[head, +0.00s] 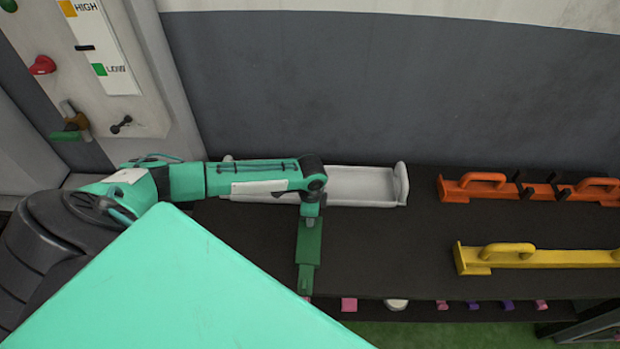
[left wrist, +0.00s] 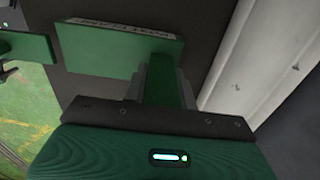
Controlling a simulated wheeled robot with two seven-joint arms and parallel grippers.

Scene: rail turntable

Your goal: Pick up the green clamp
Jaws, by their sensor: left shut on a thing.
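The green clamp (head: 308,243) is a dark green block in the head view, at the front part of the dark table top. My left gripper (head: 310,209) reaches down from the wrist onto its upper end and is shut on it. In the left wrist view, a green upright part stands between the fingers of my left gripper (left wrist: 166,82), and a wide green plate of the clamp (left wrist: 112,52) shows beyond. I cannot tell whether the clamp touches the table. My right gripper is in neither view.
A white tray (head: 365,187) lies along the back of the dark table (head: 400,242). An orange rail piece (head: 460,191) and a yellow rail piece (head: 560,258) lie at right. Small pink and purple items sit below the front edge. A wall panel with a red knob (head: 42,65) is upper left.

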